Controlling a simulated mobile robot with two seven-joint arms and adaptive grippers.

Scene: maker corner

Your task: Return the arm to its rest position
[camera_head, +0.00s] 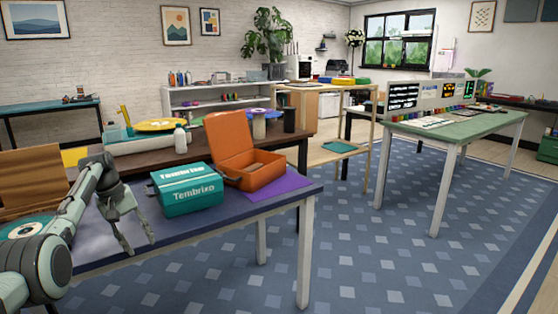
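My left arm comes in from the left. My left gripper (138,240) hangs over the near part of the blue-topped table (240,217), pointing down. Its two fingers are apart with nothing seen between them, so it is open and empty. A teal box (187,190) marked "Tembrixo" stands just to its right, apart from the fingers. Behind that, an orange case (254,177) stands with its lid raised, on a purple sheet (293,182). My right gripper is not in view.
A brown table (292,138) behind holds a yellow disc (160,125), a white bottle (180,139) and jars. A brown wooden piece (25,178) is at the far left. A green-topped table (482,123) stands right. Patterned floor between the tables is clear.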

